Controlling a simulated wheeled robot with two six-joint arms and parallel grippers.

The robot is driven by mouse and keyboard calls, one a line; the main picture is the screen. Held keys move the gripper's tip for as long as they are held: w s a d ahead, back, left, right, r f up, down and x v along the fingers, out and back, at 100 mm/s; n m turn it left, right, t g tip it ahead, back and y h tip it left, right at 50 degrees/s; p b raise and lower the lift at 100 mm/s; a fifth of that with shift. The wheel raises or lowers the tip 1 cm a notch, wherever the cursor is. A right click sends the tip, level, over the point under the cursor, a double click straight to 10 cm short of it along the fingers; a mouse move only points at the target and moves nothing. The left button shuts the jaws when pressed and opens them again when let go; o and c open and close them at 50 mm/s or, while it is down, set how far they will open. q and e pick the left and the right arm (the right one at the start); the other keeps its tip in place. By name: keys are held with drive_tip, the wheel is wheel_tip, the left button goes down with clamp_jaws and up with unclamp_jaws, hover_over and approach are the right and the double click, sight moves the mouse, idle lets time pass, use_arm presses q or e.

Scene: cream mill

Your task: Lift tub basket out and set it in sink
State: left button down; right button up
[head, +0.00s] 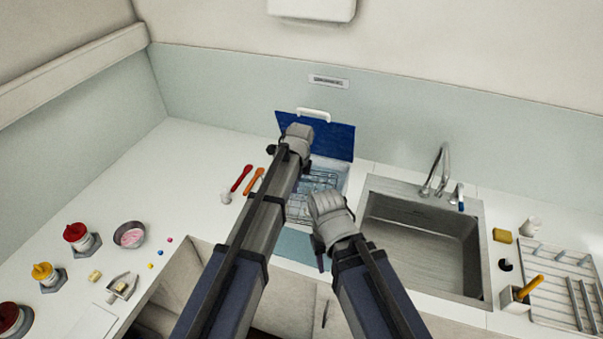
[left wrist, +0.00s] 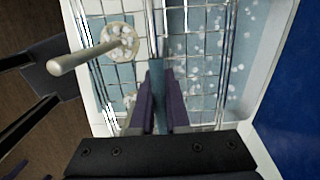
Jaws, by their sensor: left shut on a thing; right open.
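The tub (head: 344,180) is set in the counter left of the sink, with its blue lid (head: 335,138) raised behind it. The wire basket (head: 322,178) is in the tub; its mesh (left wrist: 200,50) fills much of the left wrist view. My left gripper (head: 298,143) is over the tub, its fingertips hidden in the head view. In the left wrist view, its fingers (left wrist: 160,90) are shut on the basket's upright handle (left wrist: 157,68). My right gripper (head: 321,255) is open and empty near the tub's front right. The sink (head: 420,240) looks empty.
Red and orange tools (head: 242,177) lie left of the tub. The faucet (head: 437,170) stands behind the sink; a drying rack (head: 565,290) is right of it.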

use_arm(q)
drive_tip(key=s+a, duration=0.3)
drive_tip(key=s, duration=0.6)
drive_tip(key=s+a, duration=0.3)
drive_tip(key=s, duration=0.6)
drive_tip(key=shift+s+r, duration=0.1)
drive_tip(key=shift+r, duration=0.05)
wheel_tip(320, 180, up, 2)
drive_tip(key=shift+r+p, duration=0.1)
drive_tip(key=shift+p, duration=1.1)
wheel_tip(320, 180, down, 12)
drive_tip(key=b, duration=1.1)
drive_tip(key=shift+b, duration=0.4)
